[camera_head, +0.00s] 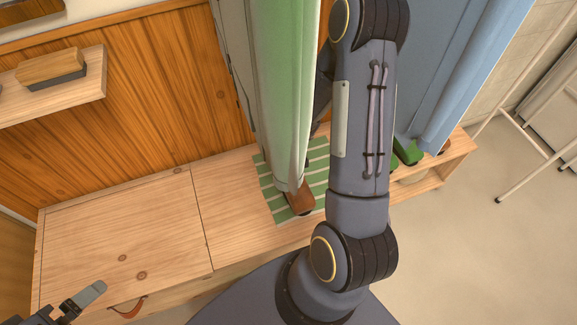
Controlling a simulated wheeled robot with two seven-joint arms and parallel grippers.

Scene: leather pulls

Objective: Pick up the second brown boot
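A brown boot (299,199) stands on the green-and-white striped mat (279,208) on the wooden bench. Only its lower front shows; a hanging green garment (287,95) covers the rest. No second brown boot can be made out clearly. My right arm crosses the picture just right of the boot and hides part of the mat; its gripper is hidden behind the arm and the garment. My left gripper (82,299) is at the lower left, over the bench's front edge, away from the boot. Only one grey finger shows clearly, so its opening cannot be told.
The left part of the wooden bench (125,230) is bare, with a leather pull (128,308) on its front. A brush (52,69) lies on a wall shelf (75,98). A blue garment (450,70) hangs at right above a green item (408,152). A white rack stands far right.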

